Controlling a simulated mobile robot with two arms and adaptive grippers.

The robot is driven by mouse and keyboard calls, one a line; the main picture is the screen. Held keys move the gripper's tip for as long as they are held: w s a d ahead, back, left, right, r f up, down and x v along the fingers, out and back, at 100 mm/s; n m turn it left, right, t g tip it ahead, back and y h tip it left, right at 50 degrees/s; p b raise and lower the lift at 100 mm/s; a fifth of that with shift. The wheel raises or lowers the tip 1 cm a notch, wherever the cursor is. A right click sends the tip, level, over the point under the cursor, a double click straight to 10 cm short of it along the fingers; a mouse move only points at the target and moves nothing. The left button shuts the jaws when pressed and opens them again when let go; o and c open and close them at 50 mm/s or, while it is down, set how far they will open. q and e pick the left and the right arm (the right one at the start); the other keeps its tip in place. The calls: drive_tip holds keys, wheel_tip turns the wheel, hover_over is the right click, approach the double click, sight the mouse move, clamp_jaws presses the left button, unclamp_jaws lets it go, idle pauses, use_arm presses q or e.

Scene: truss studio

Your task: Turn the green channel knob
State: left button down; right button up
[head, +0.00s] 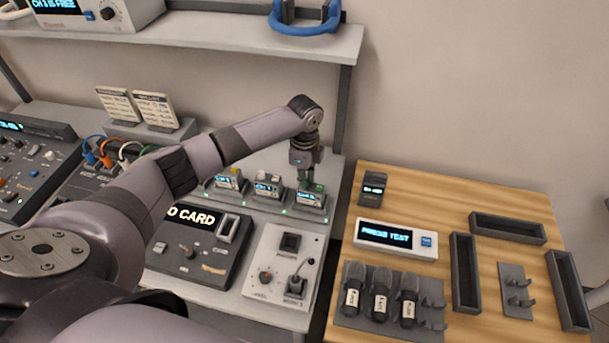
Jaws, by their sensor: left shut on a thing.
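Three small channel units with lit screens stand in a row on the grey bench. The rightmost unit (311,198) has a green channel knob (319,187) on top, only a little of it showing. My left gripper (308,180) points down at this unit from above and is shut on the green knob. Its fingers hide most of the knob, so its angle cannot be told. The middle unit (267,187) and the left unit (229,180) stand beside it. My right gripper is not in view.
A dark card reader (197,250) and a light panel with a knob and lever (283,265) lie in front. A wooden table (465,195) on the right holds microphones (380,292), a white display box (397,239) and dark trays. A shelf (200,35) overhangs the back.

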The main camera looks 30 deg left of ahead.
use_arm(q)
drive_tip(key=shift+m, duration=0.6)
drive_tip(key=c, duration=1.6)
unclamp_jaws()
drive_tip(key=shift+o, duration=0.7)
wheel_tip(320, 180, up, 12)
